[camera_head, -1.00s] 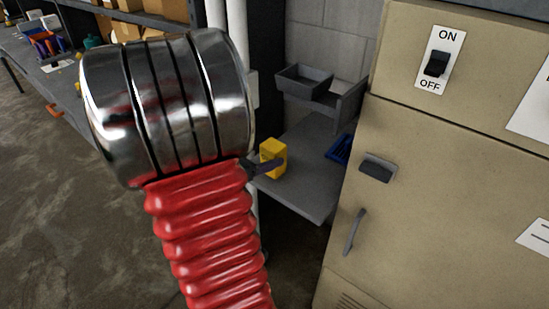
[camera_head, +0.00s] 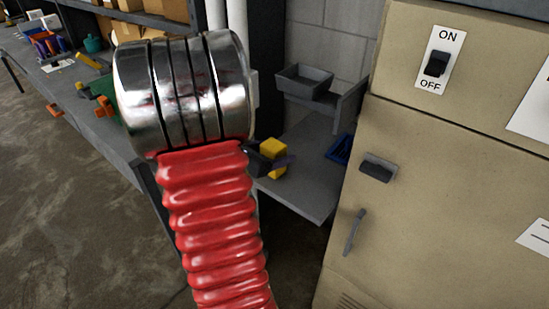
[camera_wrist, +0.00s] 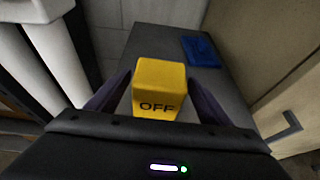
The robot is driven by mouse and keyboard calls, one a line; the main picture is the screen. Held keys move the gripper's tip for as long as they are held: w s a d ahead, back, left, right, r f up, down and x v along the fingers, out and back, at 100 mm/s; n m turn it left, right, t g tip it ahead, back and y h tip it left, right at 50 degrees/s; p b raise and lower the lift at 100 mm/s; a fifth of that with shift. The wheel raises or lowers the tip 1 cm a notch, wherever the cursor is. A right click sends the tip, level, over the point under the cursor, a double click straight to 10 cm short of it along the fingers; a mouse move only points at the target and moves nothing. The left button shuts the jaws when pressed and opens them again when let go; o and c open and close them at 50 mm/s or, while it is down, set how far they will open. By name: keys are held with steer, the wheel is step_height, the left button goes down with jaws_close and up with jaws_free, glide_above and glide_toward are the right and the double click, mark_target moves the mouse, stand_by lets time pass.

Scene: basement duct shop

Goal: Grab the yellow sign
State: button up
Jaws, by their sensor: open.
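The yellow sign (camera_wrist: 159,84) is a small yellow block with "OFF" in dark letters on the face toward me in the wrist view. It stands on a grey shelf (camera_wrist: 150,42). My gripper (camera_wrist: 158,95) is open, with one dark finger on each side of the sign; I cannot tell whether either touches it. In the head view the sign (camera_head: 273,150) shows beyond my gripper (camera_head: 270,163), partly hidden behind it. My red and chrome arm fills the middle of that view.
A blue tray (camera_head: 340,149) lies on the shelf to the right of the sign. A grey bin (camera_head: 303,79) stands above the shelf at the back. A beige cabinet (camera_head: 440,200) with a handle closely bounds the right side. White pipes (camera_wrist: 52,55) stand on the left.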

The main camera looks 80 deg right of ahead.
stand_by(0.5)
steer(key=c, duration=1.2)
